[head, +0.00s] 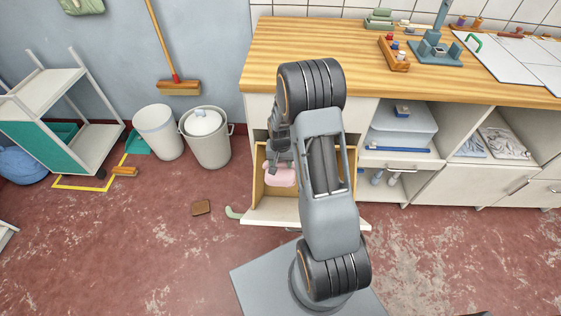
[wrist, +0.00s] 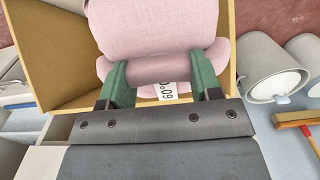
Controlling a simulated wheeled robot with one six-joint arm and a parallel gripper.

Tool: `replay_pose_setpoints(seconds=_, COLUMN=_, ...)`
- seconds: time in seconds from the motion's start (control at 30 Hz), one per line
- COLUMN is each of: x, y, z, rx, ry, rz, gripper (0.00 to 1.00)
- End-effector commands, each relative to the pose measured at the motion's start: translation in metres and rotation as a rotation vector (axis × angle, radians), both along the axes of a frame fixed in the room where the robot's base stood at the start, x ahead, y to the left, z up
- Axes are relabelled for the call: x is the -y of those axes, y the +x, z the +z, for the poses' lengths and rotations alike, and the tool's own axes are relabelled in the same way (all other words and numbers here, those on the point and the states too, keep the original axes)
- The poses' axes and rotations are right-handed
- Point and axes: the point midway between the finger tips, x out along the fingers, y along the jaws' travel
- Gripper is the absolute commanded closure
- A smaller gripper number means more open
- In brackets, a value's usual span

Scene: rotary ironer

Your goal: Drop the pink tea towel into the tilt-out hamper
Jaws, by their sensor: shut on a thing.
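My gripper (head: 279,158) points down over the open tilt-out hamper (head: 268,213) below the wooden counter. In the wrist view my gripper (wrist: 163,84) has its green fingers shut on the pink tea towel (wrist: 155,28), on a rolled part of it. A white tag with dark figures shows between the fingers. In the head view the pink tea towel (head: 281,174) is at the hamper's mouth, between its side walls. The hamper's tan inner wall (wrist: 52,48) surrounds the towel in the wrist view. Whether the towel touches the hamper's bottom is hidden.
A lidded grey bin (head: 207,140) and a white bin (head: 158,131) stand left of the hamper. Open shelves with a blue-grey box (head: 403,125) are right of my arm. The counter top (head: 300,40) is above.

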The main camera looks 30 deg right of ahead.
Motion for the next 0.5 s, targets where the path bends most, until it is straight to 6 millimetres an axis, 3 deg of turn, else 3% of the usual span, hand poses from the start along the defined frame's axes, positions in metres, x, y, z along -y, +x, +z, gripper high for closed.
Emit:
replay_pose_setpoints(seconds=0.3, x=0.0, y=0.0, z=0.0001, rx=0.0, ry=0.0, rz=0.0, gripper=0.13)
replay_pose_setpoints(seconds=0.5, x=0.0, y=-0.0002, z=0.0, rx=-0.001, ry=0.0, rz=0.0, gripper=0.12)
